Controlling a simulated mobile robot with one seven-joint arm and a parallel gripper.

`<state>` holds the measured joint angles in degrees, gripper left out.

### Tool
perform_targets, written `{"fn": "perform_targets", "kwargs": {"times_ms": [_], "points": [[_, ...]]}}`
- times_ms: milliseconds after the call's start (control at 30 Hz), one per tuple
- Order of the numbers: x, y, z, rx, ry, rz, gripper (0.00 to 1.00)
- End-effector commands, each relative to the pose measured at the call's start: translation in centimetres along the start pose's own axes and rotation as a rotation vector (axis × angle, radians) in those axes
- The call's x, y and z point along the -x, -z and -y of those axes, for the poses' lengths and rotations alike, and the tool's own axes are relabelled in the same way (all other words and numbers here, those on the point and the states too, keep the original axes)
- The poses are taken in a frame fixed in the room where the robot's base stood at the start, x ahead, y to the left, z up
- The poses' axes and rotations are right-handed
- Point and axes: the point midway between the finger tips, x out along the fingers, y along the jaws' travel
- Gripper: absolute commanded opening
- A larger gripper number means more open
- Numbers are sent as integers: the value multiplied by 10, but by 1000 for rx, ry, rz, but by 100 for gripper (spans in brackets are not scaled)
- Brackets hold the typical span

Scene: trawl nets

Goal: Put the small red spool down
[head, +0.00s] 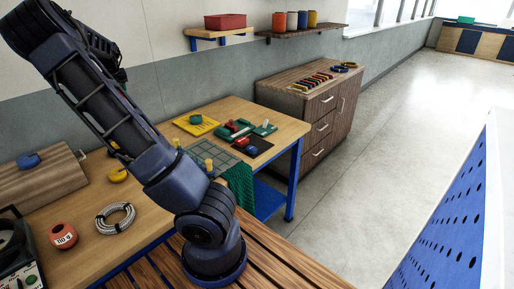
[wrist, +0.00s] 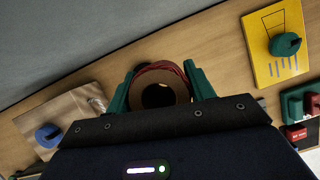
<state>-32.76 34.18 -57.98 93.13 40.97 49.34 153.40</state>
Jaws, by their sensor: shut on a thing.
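In the wrist view my gripper (wrist: 158,70) has its two green fingers on either side of a small red spool (wrist: 160,67). The gripper is shut on it. The spool's tan end with a dark round hole faces the camera, and red winding shows along its far edge. The spool is over the wooden table (wrist: 225,52); I cannot tell whether it touches the top. In the head view my arm reaches up to the left, and I cannot make out the gripper or the held spool there.
A yellow board (wrist: 260,65) with a green piece lies right of the gripper, and a brown board (wrist: 88,103) with a blue piece lies left. In the head view a coil of rope (head: 115,218) and an orange-red labelled roll (head: 63,236) stand on the near tabletop.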

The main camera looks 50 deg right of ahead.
Motion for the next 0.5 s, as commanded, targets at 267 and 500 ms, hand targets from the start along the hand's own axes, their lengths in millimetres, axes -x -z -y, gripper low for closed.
{"fn": "perform_targets", "kwargs": {"times_ms": [267, 500], "points": [[15, 28, 122, -177, 73, 1, 28], [32, 68, 218, -329, 136, 0, 28]]}}
